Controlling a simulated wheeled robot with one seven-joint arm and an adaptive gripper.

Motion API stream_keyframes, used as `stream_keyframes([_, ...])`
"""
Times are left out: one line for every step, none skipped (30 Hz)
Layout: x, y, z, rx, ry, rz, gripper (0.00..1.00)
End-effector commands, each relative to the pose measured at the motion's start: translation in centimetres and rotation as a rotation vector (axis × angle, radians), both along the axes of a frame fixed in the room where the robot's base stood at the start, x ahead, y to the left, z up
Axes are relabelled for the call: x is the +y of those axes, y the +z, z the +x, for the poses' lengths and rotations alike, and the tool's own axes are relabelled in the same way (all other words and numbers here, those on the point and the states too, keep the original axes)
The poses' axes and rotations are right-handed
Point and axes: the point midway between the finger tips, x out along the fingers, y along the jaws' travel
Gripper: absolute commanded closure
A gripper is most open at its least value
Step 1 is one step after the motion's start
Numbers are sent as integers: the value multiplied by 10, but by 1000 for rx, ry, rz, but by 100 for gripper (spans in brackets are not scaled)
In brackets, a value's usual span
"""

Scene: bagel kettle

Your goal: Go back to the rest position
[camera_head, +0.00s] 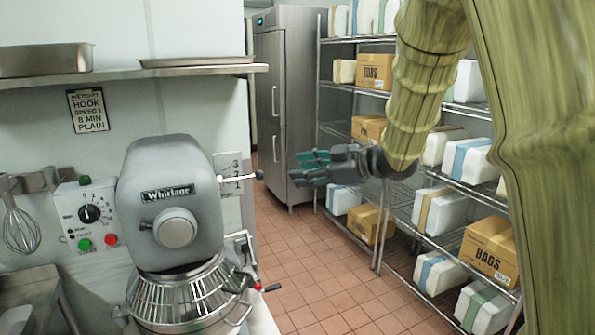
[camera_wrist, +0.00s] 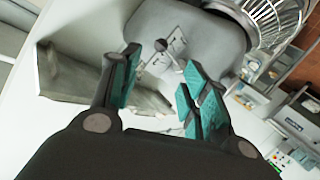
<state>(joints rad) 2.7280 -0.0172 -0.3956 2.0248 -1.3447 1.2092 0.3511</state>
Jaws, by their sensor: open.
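My gripper (camera_head: 314,168) is at the end of my raised arm, right of the mixer in the head view. Its teal finger pads are apart with nothing between them, and the wrist view shows the open fingers (camera_wrist: 158,92) too. The grey Whirlane mixer (camera_head: 172,195) stands at the left with a wire guard (camera_head: 180,295) below its head. In the wrist view the lever knob (camera_wrist: 161,45) appears beyond the open fingers. I cannot tell whether they touch.
Wire shelves (camera_head: 385,188) with boxes and wrapped packs line the right side. A steel fridge (camera_head: 287,105) stands at the back. The tiled floor (camera_head: 320,270) between mixer and shelves is clear. A wall shelf (camera_head: 130,73) with trays and a hanging whisk (camera_head: 20,230) are at the left.

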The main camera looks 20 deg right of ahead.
Motion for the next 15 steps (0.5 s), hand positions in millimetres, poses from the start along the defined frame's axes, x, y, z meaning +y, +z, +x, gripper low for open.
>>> stream_keyframes([0, 0, -1, 0, 0, 0, 54])
stream_keyframes([-1, 0, -1, 0, 0, 0, 54])
stream_keyframes([-1, 0, -1, 0, 0, 0, 54])
stream_keyframes([-1, 0, -1, 0, 0, 0, 54])
stream_keyframes([0, 0, -1, 0, 0, 0, 54])
stream_keyframes([0, 0, -1, 0, 0, 0, 54])
stream_keyframes([0, 0, -1, 0, 0, 0, 54])
stream_keyframes([0, 0, 0, 0, 0, 0, 54])
stream_keyframes([0, 0, 0, 0, 0, 0, 54])
stream_keyframes([0, 0, 0, 0, 0, 0, 54])
stream_keyframes([0, 0, 0, 0, 0, 0, 54])
stream_keyframes([0, 0, 0, 0, 0, 0, 54])
stream_keyframes([0, 0, 0, 1, 0, 1, 54])
stream_keyframes([0, -2, 0, 3, -1, 1, 54])
stream_keyframes([1, -6, 1, 7, -5, 4, 54])
